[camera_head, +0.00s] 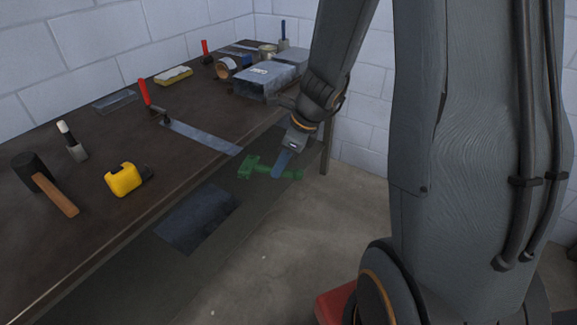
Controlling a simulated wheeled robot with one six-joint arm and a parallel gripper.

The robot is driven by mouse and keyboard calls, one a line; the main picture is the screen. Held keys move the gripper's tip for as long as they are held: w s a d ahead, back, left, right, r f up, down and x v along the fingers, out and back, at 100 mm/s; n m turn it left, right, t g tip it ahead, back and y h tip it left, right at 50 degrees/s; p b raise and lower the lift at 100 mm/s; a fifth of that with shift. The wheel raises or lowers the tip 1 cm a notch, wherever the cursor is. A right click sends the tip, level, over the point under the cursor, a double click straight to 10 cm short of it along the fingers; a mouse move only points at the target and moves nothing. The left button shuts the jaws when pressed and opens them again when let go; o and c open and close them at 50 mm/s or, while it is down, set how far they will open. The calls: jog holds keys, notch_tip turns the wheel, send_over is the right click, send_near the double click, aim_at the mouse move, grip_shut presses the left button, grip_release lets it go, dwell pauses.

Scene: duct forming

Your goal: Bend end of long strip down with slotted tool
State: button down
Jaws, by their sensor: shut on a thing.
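The long strip (200,137) is a flat grey metal band on the brown bench. Its far-left end lies by a red-handled clamp (146,95), and its right end reaches the bench's front edge, looking flat. My gripper (280,168), with blue fingers, is shut on the green slotted tool (254,168). It holds the tool in the air off the front edge, to the right of and slightly below the strip's end. The tool's head points left toward the strip, apart from it in the picture. The slot is too small to make out.
The bench (95,225) also bears a mallet (45,185), a yellow tape measure (123,179), a marker in a holder (72,142), a sponge (173,75) and grey metal boxes (263,82). A dark sheet (195,218) lies below the front edge. The floor in front is open.

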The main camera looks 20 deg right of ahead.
jog(key=d+m, duration=0.1)
jog(key=s+d+m+h, duration=0.1)
jog(key=m, duration=0.1)
jog(key=shift+t, duration=0.4)
jog(key=shift+w+a+p, duration=0.4)
jog(key=shift+w+a, duration=0.45)
jog(key=shift+w, duration=0.25)
jog(key=shift+w+a+p, duration=0.35)
jog(key=shift+w+a, duration=0.5)
jog(key=shift+w, duration=0.2)
jog(key=shift+w, duration=0.1)
jog(key=shift+w+a+p, duration=0.8)
jog(key=shift+w+p, duration=0.2)
jog(key=shift+p, duration=0.05)
dwell(2.2)
jog(key=shift+w+f+b, duration=0.1)
jog(key=shift+f+b, duration=0.1)
jog(key=shift+b, duration=1)
jog(key=b, duration=0.4)
jog(key=f+t+y+b, duration=0.1)
jog(key=b, duration=0.3)
jog(key=shift+s+d+f, duration=0.1)
jog(key=shift+s+f, duration=0.1)
jog(key=shift+f, duration=0.1)
